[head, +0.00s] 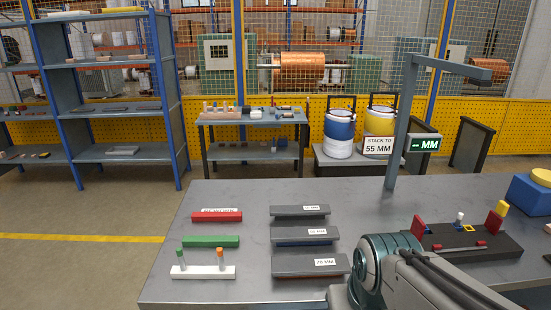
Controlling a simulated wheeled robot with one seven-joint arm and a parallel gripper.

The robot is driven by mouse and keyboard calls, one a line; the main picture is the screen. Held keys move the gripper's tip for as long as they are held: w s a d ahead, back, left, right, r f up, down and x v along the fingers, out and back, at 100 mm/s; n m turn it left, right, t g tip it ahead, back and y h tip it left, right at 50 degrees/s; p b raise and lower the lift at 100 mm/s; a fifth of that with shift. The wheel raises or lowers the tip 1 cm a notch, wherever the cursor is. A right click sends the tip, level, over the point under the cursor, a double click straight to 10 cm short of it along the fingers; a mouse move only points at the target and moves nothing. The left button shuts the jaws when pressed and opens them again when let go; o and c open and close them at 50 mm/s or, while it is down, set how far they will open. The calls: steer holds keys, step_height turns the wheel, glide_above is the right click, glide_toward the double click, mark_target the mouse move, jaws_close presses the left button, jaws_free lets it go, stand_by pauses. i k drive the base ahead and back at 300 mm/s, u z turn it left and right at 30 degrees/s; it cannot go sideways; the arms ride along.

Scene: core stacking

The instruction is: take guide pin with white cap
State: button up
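A small upright pin with a pale, whitish top (459,218) stands on the dark fixture (500,248) at the right of the grey table; it is too small to tell whether it is a guide pin. Two pins stand upright in a white block (202,272) at the front left: one with a green cap (180,251) and one with an orange cap (220,253). My arm (385,265) crosses the bottom right and hides part of the table and fixture front. My gripper is not in view.
Red (217,216) and green (211,241) blocks lie behind the white block. Several labelled grey trays (300,210) lie at mid-table. A far bench (250,117) holds small parts.

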mark_target(460, 217)
steer(key=k, duration=1.15)
steer(key=z, duration=1.1)
steer(key=i, duration=0.75)
steer(key=z, duration=0.65)
steer(key=i, duration=0.8)
steer(key=u, duration=0.75)
steer(key=i, duration=0.65)
steer(key=u, duration=0.5)
steer(key=k, duration=0.5)
steer(key=z, duration=0.5)
